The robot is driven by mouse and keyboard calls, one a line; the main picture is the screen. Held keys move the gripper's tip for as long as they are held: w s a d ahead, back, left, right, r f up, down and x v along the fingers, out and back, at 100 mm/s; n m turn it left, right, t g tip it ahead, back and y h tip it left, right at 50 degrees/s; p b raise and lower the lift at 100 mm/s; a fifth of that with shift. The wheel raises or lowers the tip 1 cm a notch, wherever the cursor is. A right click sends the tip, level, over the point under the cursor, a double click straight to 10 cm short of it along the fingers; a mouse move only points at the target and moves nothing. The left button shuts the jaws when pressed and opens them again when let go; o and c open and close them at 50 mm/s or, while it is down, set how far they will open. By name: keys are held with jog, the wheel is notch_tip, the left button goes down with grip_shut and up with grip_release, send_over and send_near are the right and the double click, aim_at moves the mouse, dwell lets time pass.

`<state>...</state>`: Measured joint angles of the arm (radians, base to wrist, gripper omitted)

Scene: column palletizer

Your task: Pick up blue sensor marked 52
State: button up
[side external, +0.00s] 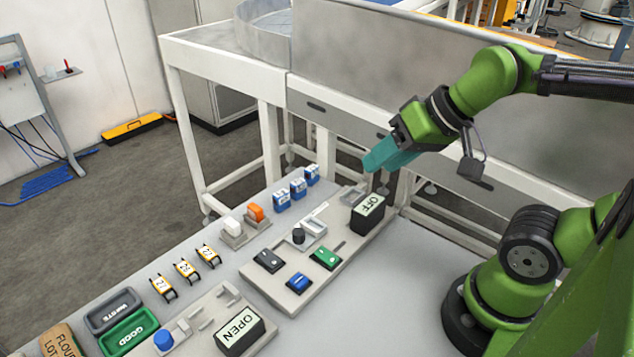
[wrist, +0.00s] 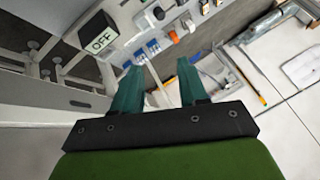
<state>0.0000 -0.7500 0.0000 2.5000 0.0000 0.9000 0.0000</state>
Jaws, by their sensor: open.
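Three blue sensors with white tops stand in a row at the far edge of the table: a near one (side external: 281,201), a middle one (side external: 298,188) and a far one (side external: 312,174). Their markings are too small to read, so I cannot tell which is 52. Small blue-and-white sensors (wrist: 140,57) also show beyond my fingertips in the wrist view. My gripper (side external: 372,164) is above the table, right of the sensors and near the OFF box, apart from them. In the wrist view my gripper (wrist: 158,67) has its teal fingers spread, with nothing between them.
The OFF box (side external: 368,211) stands on a grey panel with green (side external: 326,258), dark and blue (side external: 298,282) modules. White (side external: 232,226) and orange (side external: 255,212) pieces stand left of the sensors. Several yellow pieces, two trays and an OPEN box (side external: 239,331) are nearer. The table's right side is clear.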

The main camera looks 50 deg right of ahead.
jog(key=shift+o, duration=1.2)
